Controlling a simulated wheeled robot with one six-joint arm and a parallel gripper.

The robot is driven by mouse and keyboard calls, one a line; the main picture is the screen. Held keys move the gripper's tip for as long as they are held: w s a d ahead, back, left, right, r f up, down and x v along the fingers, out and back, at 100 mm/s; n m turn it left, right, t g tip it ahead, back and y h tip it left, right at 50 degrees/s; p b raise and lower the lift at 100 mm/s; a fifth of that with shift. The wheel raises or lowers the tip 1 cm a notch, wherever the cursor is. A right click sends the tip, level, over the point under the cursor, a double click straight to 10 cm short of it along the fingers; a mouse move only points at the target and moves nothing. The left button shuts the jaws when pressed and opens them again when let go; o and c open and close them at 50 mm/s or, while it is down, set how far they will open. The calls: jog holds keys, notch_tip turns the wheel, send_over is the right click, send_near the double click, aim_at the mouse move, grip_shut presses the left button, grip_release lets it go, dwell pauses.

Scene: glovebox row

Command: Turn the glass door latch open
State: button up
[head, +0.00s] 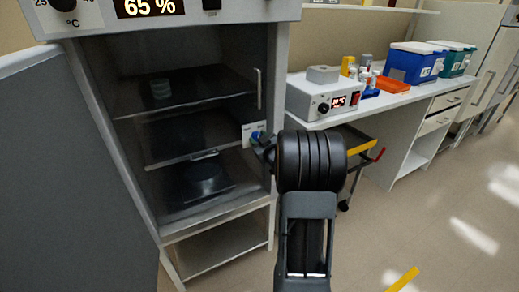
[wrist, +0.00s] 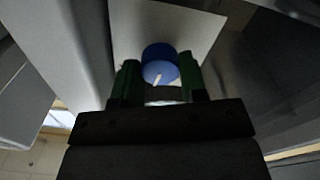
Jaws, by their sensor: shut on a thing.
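The glass door (head: 205,65) of the cabinet is closed or nearly so, as far as I can tell, with shelves showing behind it. The latch is a blue round knob (head: 256,134) on a pale plate (head: 247,129) at the door's right edge. In the wrist view the blue knob (wrist: 160,66) has a white mark on its face, slanted a little from upright. My gripper (wrist: 160,82) has its two green-padded fingers on either side of the knob, shut on it. In the head view my gripper (head: 262,142) is at the latch, partly hidden by my arm.
A vertical door handle (head: 258,88) stands just above the latch. A bench (head: 420,92) to the right bears a hot plate device (head: 325,97), bottles and blue and green boxes. A cart (head: 362,150) stands under the bench. The floor at right is clear.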

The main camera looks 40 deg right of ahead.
jog(key=n+b, duration=1)
jog(key=b, duration=0.1)
jog(key=shift+n+b, duration=0.3)
jog(key=shift+n, duration=0.2)
jog(key=o, duration=0.9)
jog(key=shift+o, duration=0.2)
jog(key=s+a+p, duration=0.1)
jog(key=s+p, duration=0.1)
jog(key=s, duration=1.1)
jog(key=shift+s+a+p, duration=0.4)
jog(key=shift+r, duration=0.1)
